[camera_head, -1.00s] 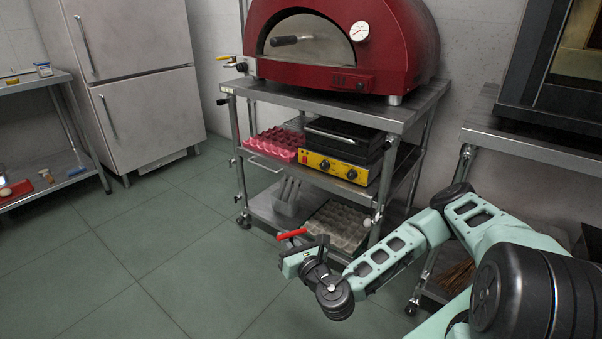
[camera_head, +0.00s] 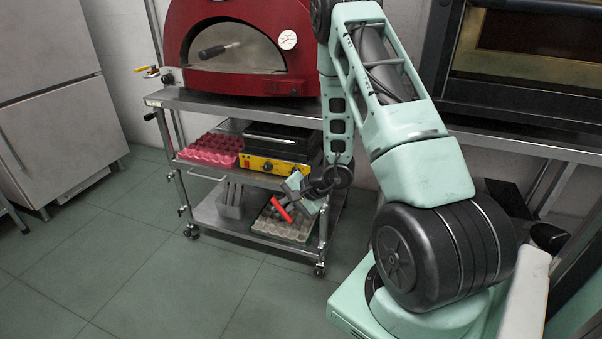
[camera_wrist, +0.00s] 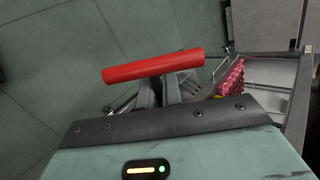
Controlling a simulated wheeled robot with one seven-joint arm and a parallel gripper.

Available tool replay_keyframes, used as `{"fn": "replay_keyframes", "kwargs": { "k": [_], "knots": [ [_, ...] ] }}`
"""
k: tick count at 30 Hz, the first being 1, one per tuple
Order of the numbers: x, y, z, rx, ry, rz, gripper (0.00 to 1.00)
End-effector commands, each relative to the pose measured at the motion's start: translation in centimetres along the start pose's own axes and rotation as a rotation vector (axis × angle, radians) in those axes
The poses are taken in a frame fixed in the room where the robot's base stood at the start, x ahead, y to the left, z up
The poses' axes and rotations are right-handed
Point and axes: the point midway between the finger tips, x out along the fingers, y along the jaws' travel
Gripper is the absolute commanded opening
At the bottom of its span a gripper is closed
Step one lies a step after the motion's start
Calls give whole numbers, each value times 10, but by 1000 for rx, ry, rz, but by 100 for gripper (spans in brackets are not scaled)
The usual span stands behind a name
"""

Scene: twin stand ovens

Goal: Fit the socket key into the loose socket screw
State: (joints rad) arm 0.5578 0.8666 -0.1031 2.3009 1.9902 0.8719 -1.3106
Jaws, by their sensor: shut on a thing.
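The socket key shows as a red bar handle (camera_head: 283,211) held in my gripper (camera_head: 292,203), in front of the right front part of the left oven stand. In the wrist view the red handle (camera_wrist: 152,67) lies crosswise, slightly tilted, over the dark fingers of my gripper (camera_wrist: 165,90), which are shut on the key. The key's working end is hidden. I cannot make out the loose socket screw. Small fittings show on the stand's legs, but none can be told as loose.
The left stand (camera_head: 250,108) carries a red dome oven (camera_head: 240,82). Its shelves hold pink moulds (camera_head: 212,150), a yellow-fronted appliance (camera_head: 275,165) and an egg-tray-like mould (camera_head: 275,228). A second oven stand (camera_head: 520,148) is at right. Green floor (camera_head: 150,270) lies clear at front left.

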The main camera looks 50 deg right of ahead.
Motion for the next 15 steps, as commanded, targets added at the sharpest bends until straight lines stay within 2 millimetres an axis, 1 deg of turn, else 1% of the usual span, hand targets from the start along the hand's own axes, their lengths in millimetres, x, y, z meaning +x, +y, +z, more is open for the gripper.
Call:
{"fn": "replay_keyframes", "kwargs": {
  "k": [1,3,6,10,15],
  "knots": [
    [-21,-10,-13,-50,27,-5,0],
    [-41,-15,-26,-98,52,-10,0],
    [-60,-21,-38,-139,74,-13,0],
    [-72,-24,-45,-160,87,-16,0],
    [-73,-24,-46,-162,88,-16,0]
  ]
}}
